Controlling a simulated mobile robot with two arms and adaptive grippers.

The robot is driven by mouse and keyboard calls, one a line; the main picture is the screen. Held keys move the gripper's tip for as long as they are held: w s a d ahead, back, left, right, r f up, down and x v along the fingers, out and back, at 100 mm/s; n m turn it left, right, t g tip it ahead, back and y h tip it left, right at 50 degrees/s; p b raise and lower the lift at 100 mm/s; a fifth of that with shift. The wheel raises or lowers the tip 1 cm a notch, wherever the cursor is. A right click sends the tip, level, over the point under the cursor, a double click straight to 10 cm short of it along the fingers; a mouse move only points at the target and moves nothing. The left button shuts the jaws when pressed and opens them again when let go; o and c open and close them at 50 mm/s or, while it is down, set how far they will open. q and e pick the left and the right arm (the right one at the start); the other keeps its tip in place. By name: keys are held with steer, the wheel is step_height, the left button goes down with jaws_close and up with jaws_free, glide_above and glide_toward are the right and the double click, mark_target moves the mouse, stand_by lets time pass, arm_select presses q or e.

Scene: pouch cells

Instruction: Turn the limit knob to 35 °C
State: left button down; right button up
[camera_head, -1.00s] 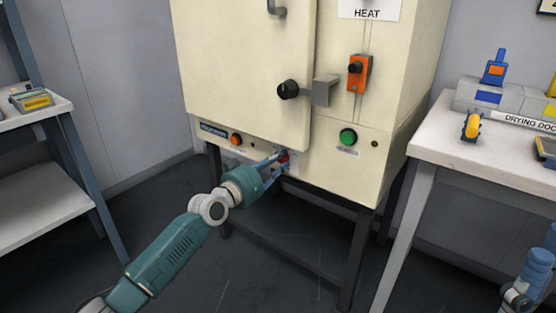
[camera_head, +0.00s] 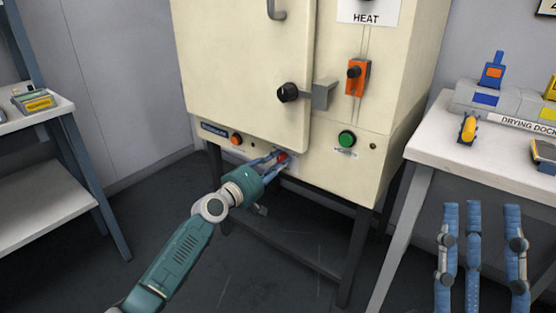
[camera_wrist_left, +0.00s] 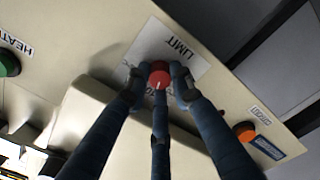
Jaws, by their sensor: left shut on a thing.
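The red limit knob (camera_wrist_left: 159,76) sits on a white plate marked LIMIT (camera_wrist_left: 178,46) on the oven's lower front panel. It also shows in the head view (camera_head: 282,157). My left gripper (camera_wrist_left: 157,72) is shut on the knob, with blue fingers around its sides. A small white mark shows on the knob's face; the scale around it is mostly hidden by the fingers, so I cannot read the setting. My right gripper (camera_head: 482,209) is at the lower right of the head view, its fingers pointing up, spread apart and empty.
The cream oven (camera_head: 240,60) stands on a dark frame. A green button (camera_head: 346,139) and an orange button (camera_head: 236,139) flank the knob. A black door handle (camera_head: 288,92) is above. A white table (camera_head: 430,150) with the drying dock stands right, a shelf (camera_head: 50,200) left.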

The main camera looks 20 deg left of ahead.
arm_select(q)
steer(key=n, duration=0.1)
steer(key=n+p, duration=0.1)
steer(key=n, duration=0.1)
steer(key=shift+w+a+r+n, duration=0.1)
steer(key=shift+a+r+n, duration=0.2)
steer(key=shift+n, duration=0.1)
steer(key=n+p, duration=0.1)
steer(key=n, duration=0.2)
steer(key=shift+f+p, duration=0.1)
steer(key=shift+p, duration=0.25)
steer(key=shift+f+n, duration=0.1)
steer(key=shift+n, duration=0.2)
arm_select(e)
steer(key=w+f+g+h, duration=0.3)
steer(key=w+f+g, duration=0.5)
steer(key=f, duration=0.5)
steer(key=shift+w+a+f, duration=0.35)
steer(key=shift+w, duration=0.15)
arm_select(q)
steer(key=c, duration=1.5)
jaws_free()
steer(key=shift+a, duration=0.1)
steer(key=shift+f, duration=0.1)
arm_select(e)
steer(key=shift+a, duration=0.1)
arm_select(q)
steer(key=v, duration=1.2)
